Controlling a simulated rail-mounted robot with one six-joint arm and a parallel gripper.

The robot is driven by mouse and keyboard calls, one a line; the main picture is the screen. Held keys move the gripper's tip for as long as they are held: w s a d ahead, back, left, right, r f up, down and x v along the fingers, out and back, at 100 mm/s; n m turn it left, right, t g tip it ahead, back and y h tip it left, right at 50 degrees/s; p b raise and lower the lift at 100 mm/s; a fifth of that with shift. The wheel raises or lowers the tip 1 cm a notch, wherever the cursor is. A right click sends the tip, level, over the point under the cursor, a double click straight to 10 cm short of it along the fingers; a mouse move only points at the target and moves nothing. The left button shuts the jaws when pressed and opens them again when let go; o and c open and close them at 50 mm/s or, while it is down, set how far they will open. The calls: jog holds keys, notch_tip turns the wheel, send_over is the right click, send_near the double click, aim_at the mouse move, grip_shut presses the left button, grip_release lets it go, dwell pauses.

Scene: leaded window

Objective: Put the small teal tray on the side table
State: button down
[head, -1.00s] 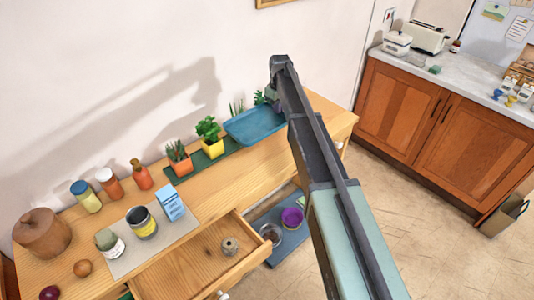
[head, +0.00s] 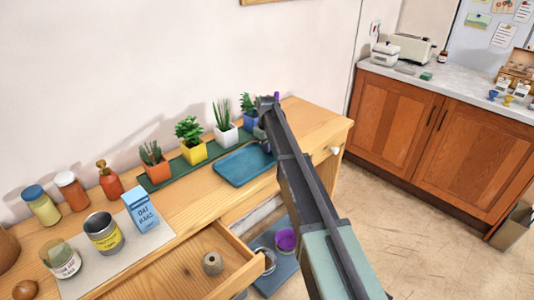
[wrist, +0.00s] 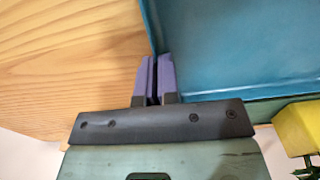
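The small teal tray (head: 243,166) is low at the wooden side table (head: 310,118), right of its middle, in front of the plants. It looks level; I cannot tell for sure whether it touches the top. In the wrist view the tray (wrist: 230,45) fills the upper right. My gripper (wrist: 155,78) has its two purple fingers close together on the tray's rim at a corner, with only a thin gap between them. In the head view my gripper (head: 263,142) is at the tray's right end, partly hidden by my arm.
Several potted plants, such as the yellow pot (head: 194,153), stand on a green mat behind the tray. A blue carton (head: 141,210), cans and bottles stand to the left. A drawer (head: 190,268) is open in front, holding a twine spool (head: 212,263). The table's right end is clear.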

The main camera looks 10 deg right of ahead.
jog(key=shift+f, duration=0.1)
jog(key=c, duration=1.4)
grip_release()
jog(key=shift+o, duration=0.2)
